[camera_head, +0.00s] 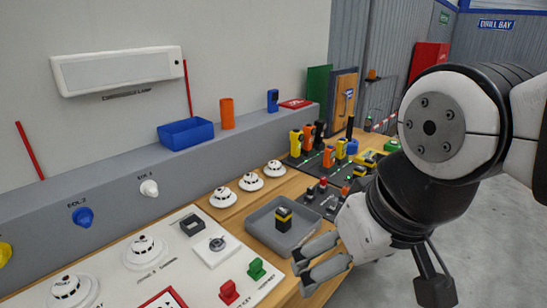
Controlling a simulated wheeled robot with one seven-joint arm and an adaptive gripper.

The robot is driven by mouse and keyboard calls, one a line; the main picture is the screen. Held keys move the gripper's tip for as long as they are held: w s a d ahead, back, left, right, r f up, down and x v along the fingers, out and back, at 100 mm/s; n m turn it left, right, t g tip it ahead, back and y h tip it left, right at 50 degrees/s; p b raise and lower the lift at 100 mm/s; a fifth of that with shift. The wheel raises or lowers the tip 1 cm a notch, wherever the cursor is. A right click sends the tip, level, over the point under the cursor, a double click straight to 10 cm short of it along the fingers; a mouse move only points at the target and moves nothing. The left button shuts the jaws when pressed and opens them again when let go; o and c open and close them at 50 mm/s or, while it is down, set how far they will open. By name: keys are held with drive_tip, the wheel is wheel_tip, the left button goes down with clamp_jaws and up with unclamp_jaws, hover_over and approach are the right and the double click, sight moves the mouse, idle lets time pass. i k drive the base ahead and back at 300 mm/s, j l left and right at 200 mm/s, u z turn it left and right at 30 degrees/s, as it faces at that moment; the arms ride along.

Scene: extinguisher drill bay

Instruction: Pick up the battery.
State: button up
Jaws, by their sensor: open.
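A small black block with a yellow band (283,219), which looks like the battery, stands upright in a shallow grey tray (262,238) on the wooden bench. My gripper (301,271) is open and empty at the tray's near right edge. Its two grey fingers point left and sit apart from the block, to its lower right in the picture. The block shows whole, with nothing in front of it. Several smaller black and red blocks (323,187) stand on a dark base behind the tray; I cannot tell what they are.
White detectors (222,196) stand left of the tray. A panel with a red key block (229,291) and a green one (257,269) lies nearer. Orange and yellow handhelds (309,138) stand on a charging base farther back. A blue bin (186,132) sits on the ledge.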

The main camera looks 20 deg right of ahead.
sight(360, 170)
drive_tip(key=z, duration=0.8)
drive_tip(key=i+l, duration=0.3)
drive_tip(key=i, duration=0.15)
drive_tip(key=i+l, duration=0.3)
drive_tip(key=i, duration=0.15)
drive_tip(key=i+l, duration=0.25)
drive_tip(key=i, duration=0.2)
